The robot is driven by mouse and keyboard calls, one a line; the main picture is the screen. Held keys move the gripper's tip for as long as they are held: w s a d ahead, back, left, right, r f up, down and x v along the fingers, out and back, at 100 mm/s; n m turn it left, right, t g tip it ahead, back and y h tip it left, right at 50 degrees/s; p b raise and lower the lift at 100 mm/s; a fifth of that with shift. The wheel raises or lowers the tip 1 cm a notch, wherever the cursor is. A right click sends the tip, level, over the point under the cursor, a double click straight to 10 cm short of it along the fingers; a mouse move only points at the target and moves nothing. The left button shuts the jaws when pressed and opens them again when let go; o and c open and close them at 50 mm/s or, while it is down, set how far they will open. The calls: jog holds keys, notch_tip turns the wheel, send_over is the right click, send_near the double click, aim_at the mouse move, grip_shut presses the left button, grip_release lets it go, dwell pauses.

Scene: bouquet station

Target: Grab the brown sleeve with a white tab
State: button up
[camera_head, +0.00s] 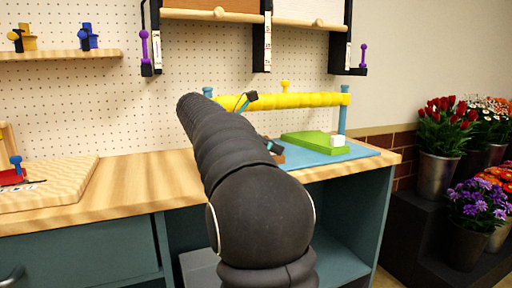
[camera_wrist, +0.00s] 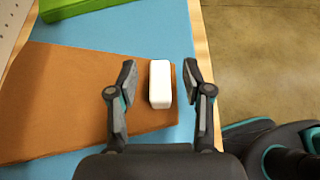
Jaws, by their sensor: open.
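The brown sleeve (camera_wrist: 60,98) lies flat on the blue mat (camera_wrist: 165,35) in the wrist view, with its white tab (camera_wrist: 160,84) standing near its right end. My gripper (camera_wrist: 159,78) is open, with one fingertip on each side of the white tab; I cannot tell whether they touch it. In the head view my arm hides most of the brown sleeve, and only a small brown piece (camera_head: 278,157) shows beside my gripper (camera_head: 272,146).
A green sleeve (camera_head: 314,142) with a white tab (camera_head: 337,141) lies close by on the mat. A yellow roll (camera_head: 300,100) on blue posts stands behind. The table edge (camera_wrist: 205,80) is just right of my gripper. Flower buckets (camera_head: 438,172) stand at the right.

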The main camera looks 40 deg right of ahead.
jog(key=shift+f, duration=0.1)
grip_shut()
dwell(0.3)
